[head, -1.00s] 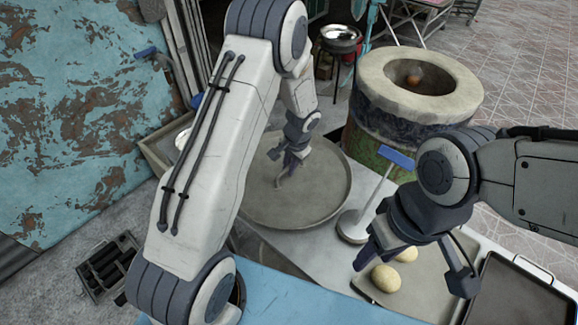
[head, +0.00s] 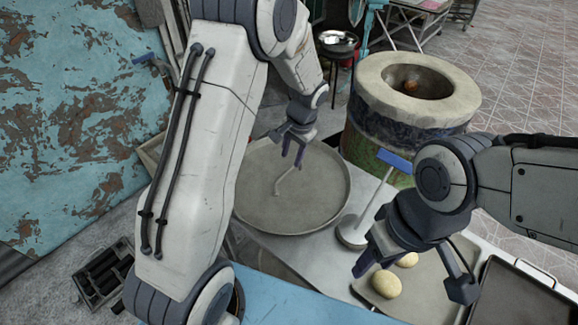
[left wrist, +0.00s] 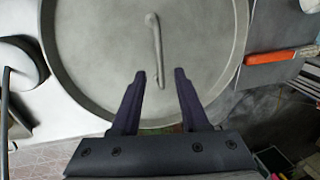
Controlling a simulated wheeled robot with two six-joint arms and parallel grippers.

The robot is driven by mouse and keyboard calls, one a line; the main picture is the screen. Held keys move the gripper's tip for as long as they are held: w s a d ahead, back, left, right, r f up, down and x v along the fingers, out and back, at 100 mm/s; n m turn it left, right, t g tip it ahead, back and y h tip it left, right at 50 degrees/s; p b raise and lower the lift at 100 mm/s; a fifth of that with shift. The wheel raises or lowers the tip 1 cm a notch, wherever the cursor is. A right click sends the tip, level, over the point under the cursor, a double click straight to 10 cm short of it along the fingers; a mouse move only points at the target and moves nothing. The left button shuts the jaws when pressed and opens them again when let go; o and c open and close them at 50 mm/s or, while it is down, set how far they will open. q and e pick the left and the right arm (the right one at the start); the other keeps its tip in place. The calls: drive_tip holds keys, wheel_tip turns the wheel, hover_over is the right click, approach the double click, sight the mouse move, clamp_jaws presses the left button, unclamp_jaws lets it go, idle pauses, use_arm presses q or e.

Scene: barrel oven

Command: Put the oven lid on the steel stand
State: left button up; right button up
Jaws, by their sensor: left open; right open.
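The oven lid is a large round grey metal disc (head: 262,205) with a raised rim and a bar handle (head: 287,183). It lies on the counter in the head view, and the lid (left wrist: 100,60) and its handle (left wrist: 157,45) fill much of the left wrist view. My left gripper (head: 294,160) is open above the lid; in the left wrist view the handle's near end lies between its fingertips (left wrist: 159,72), not gripped. My right gripper (head: 412,282) is open and empty over the tray at the right. A dark-legged stand with a shiny steel bowl-like top (head: 338,40) stands behind.
The round barrel oven (head: 400,120) with its open top stands beyond the counter. A blue-handled tool with a round base (head: 352,233) stands right of the lid. Dough balls (head: 387,284) lie on a tray under my right gripper. An empty dark tray (head: 520,295) lies at right.

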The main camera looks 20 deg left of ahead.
use_arm(q)
drive_tip(key=s+d+r+m+h, duration=0.1)
drive_tip(key=s+d+r+m, duration=0.1)
drive_tip(key=s+d+r, duration=0.9)
drive_tip(key=s+d+r+m+h, duration=0.1)
drive_tip(key=s+d+h, duration=0.1)
drive_tip(key=s, duration=1.6)
drive_tip(key=shift+d+r+g, duration=0.2)
drive_tip(key=shift+d+g, duration=0.2)
drive_tip(key=shift+d, duration=0.15)
drive_tip(key=shift+w, duration=0.1)
